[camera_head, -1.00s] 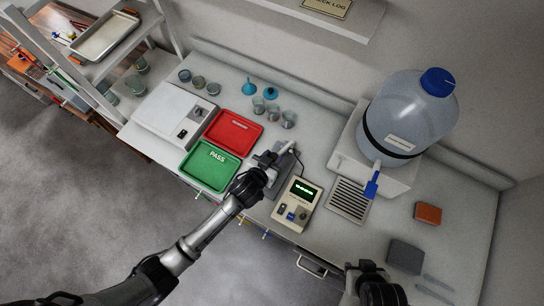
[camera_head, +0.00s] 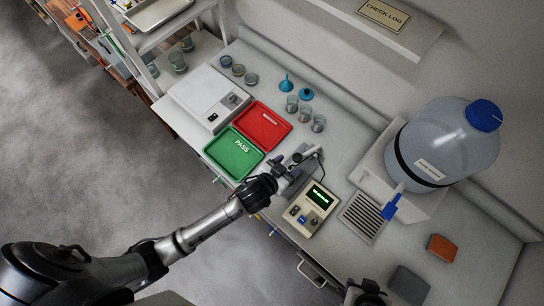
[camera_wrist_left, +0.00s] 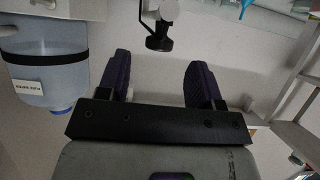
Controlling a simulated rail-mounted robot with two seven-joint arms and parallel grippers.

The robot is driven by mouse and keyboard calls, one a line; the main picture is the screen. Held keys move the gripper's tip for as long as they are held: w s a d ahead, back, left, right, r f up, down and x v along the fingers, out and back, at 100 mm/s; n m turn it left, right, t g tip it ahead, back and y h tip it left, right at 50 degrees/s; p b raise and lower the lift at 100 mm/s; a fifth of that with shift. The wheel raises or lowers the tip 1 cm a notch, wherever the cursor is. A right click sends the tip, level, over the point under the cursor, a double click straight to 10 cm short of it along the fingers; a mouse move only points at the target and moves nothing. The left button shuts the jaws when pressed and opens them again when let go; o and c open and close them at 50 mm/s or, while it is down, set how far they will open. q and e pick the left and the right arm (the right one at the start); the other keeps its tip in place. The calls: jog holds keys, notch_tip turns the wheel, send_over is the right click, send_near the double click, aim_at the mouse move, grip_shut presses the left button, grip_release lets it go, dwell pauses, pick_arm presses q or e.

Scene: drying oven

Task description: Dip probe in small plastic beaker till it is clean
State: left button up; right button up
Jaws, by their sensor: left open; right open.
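The probe (camera_head: 303,154) appears as a pale rod with a dark cable, at the stand beside the meter (camera_head: 313,209). My left gripper (camera_head: 292,169) is open right by it; contact is unclear. In the left wrist view the two dark fingers (camera_wrist_left: 158,82) are spread with nothing between them, and a pale part with a black end (camera_wrist_left: 158,42) lies beyond the tips. Three small clear beakers (camera_head: 305,113) stand behind the stand; which are plastic is unclear. My right gripper (camera_head: 368,293) is at the bottom edge, mostly cut off.
A green PASS tray (camera_head: 234,153) and red tray (camera_head: 263,126) lie left of the stand. A large water bottle (camera_head: 447,145) with a blue tap stands right, above a drain grate (camera_head: 362,216). More beakers (camera_head: 238,70), blue funnels (camera_head: 306,94) and a balance (camera_head: 207,98) are behind.

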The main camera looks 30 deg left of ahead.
pick_arm(q)
jog(key=v, duration=0.8)
jog(key=shift+s+r, duration=0.2)
jog(key=shift+s, duration=0.15)
jog(key=shift+a, duration=0.1)
